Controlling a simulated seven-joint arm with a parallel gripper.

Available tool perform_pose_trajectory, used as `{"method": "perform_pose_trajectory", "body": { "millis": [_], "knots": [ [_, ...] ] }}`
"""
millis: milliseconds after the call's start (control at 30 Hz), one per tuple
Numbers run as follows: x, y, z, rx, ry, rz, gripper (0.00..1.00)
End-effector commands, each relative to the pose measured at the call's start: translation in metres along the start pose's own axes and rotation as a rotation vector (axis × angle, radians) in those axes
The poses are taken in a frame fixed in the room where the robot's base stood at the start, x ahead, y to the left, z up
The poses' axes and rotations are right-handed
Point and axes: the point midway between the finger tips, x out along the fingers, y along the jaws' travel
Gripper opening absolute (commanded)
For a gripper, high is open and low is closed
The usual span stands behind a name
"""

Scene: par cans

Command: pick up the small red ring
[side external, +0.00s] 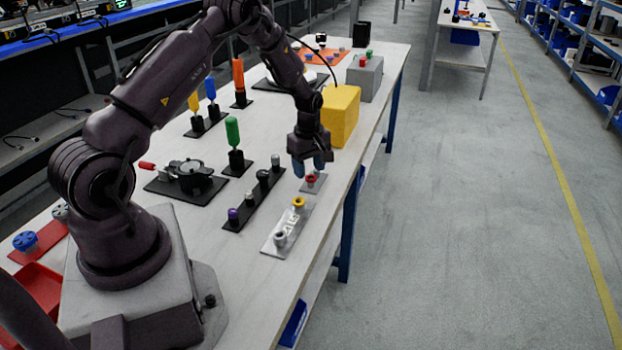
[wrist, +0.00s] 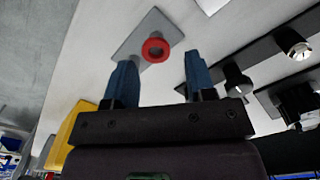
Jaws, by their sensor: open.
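The small red ring (side external: 311,178) sits around a short post on a small grey plate (side external: 318,187) near the table's right edge. In the wrist view the red ring (wrist: 156,48) shows between and beyond the fingertips, closer to the left finger, with the grey plate (wrist: 128,45) behind it. My gripper (side external: 313,168) is just above the ring in the side view, pointing down. Its two blue fingers are apart in the wrist view (wrist: 160,62), with nothing held between them. The side view does not show whether a finger touches the ring.
A yellow block (side external: 341,115) stands close behind my gripper. A grey plate with a yellow ring (side external: 299,202) lies in front. A black strip with several knobs (side external: 238,222) and a green-handled tool (side external: 233,133) stand to the left. The table's right edge is near.

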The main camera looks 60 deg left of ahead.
Motion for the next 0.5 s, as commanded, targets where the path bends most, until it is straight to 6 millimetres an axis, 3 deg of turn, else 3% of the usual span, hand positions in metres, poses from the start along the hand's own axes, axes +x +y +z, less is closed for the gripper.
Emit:
{"method": "perform_pose_trajectory", "body": {
  "millis": [133, 500],
  "knots": [
    [0.016, 0.0, -0.001, 0.001, 0.0, -0.001, 0.5],
    [0.018, 0.001, -0.001, 0.001, 0.001, 0.001, 0.5]
  ]
}}
